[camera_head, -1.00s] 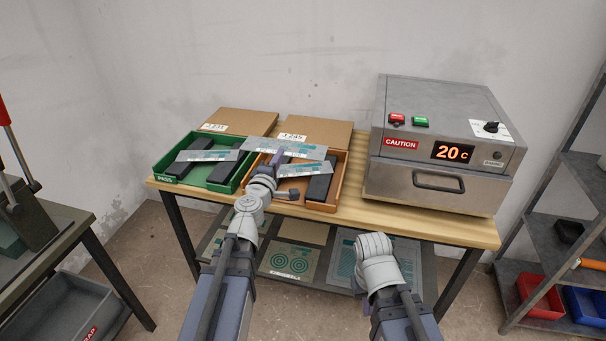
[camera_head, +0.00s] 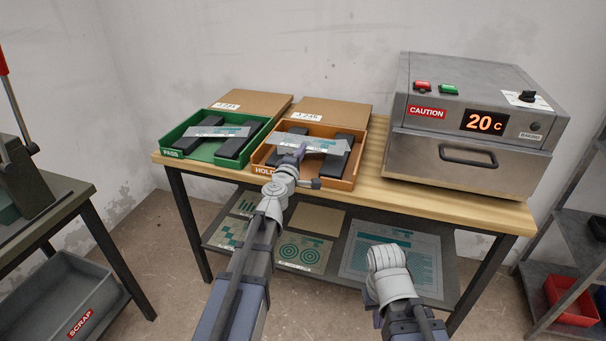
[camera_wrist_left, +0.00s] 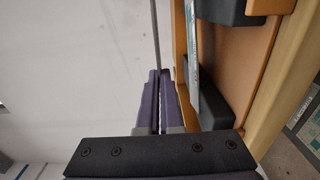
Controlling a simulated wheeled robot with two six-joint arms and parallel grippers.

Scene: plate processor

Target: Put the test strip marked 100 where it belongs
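My left gripper (camera_head: 302,149) is above the orange HOLD tray (camera_head: 262,170). It appears shut on a thin test strip, seen nearly edge-on in the left wrist view (camera_wrist_left: 155,40). In the head view this strip and one resting across the dark blocks of the orange tray overlap near one spot (camera_head: 325,145). The tray's strip shows beside the fingers in the left wrist view (camera_wrist_left: 193,65). Another strip (camera_head: 217,131) lies across the blocks of the green PASS tray (camera_head: 172,153). Strip numbers are unreadable. My right arm's wrist shows low in front; its fingers are hidden.
A grey oven (camera_head: 455,150) reading 20 C stands right on the wooden table (camera_head: 420,205). Brown boards (camera_head: 335,112) lie behind the trays. A grey SCRAP bin (camera_head: 60,295) is low at left. Printed sheets lie on the lower shelf (camera_head: 445,250).

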